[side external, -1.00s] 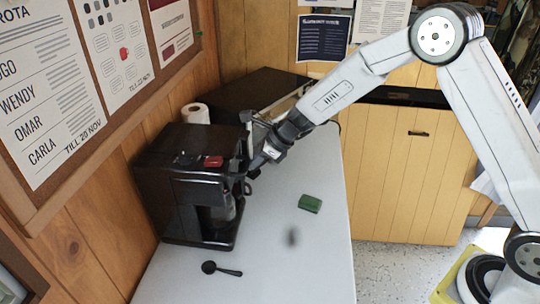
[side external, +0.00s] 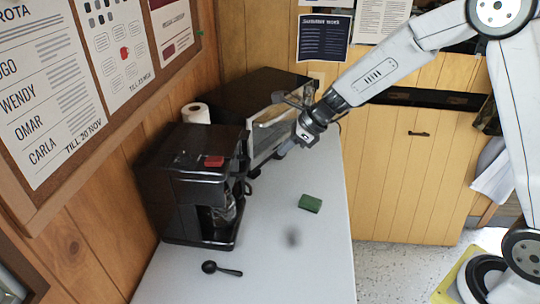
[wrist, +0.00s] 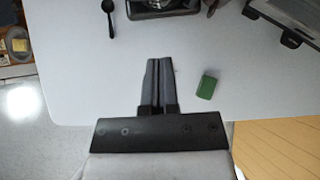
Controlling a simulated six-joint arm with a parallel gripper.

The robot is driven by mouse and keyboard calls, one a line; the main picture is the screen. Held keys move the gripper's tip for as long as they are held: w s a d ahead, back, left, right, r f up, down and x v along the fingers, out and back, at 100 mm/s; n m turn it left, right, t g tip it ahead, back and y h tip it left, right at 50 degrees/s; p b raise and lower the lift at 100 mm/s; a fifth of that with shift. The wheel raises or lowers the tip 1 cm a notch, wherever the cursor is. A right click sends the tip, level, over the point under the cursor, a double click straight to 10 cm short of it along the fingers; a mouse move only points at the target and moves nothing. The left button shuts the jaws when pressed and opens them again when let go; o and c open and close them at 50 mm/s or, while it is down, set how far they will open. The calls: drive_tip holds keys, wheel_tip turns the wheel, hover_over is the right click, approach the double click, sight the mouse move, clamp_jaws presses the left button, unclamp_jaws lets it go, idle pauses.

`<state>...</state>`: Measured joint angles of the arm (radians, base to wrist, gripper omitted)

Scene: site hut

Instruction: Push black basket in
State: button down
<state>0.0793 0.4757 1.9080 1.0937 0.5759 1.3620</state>
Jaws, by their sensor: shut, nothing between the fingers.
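The black coffee machine (side external: 180,165) stands on the white counter against the wood wall, with a glass carafe (side external: 224,212) in its lower bay. The black basket (side external: 200,192) appears as the dark front section above the carafe. It looks about level with the machine's front, but dark on dark I cannot tell whether it is fully in. My gripper (side external: 284,152) is shut and empty, above the counter to the right of the machine and apart from it. In the wrist view its closed fingers (wrist: 160,64) point towards the machine's lower edge (wrist: 165,10) at the top.
A black oven-like appliance (side external: 258,98) stands behind the machine, beside a paper roll (side external: 196,113). A green sponge (side external: 310,203) and a black scoop (side external: 220,268) lie on the counter (side external: 270,265). The counter's front right is mostly clear.

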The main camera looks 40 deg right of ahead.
drive_tip(key=shift+v, duration=2.3)
drive_tip(key=shift+s, duration=0.1)
drive_tip(key=s+d+f+n+g+h, duration=0.1)
drive_tip(key=s+f+n+h, duration=0.1)
drive_tip(key=s+n, duration=0.8)
drive_tip(key=s+d+f+n+g+h, duration=0.1)
drive_tip(key=s+f+n+h, duration=0.2)
drive_tip(key=s+n, duration=0.7)
drive_tip(key=f+n, duration=0.1)
drive_tip(key=n, duration=0.5)
drive_tip(key=shift+d+f+n+g+h, duration=0.2)
drive_tip(key=shift+d+n+g+h, duration=0.1)
drive_tip(key=shift+n+g, duration=0.1)
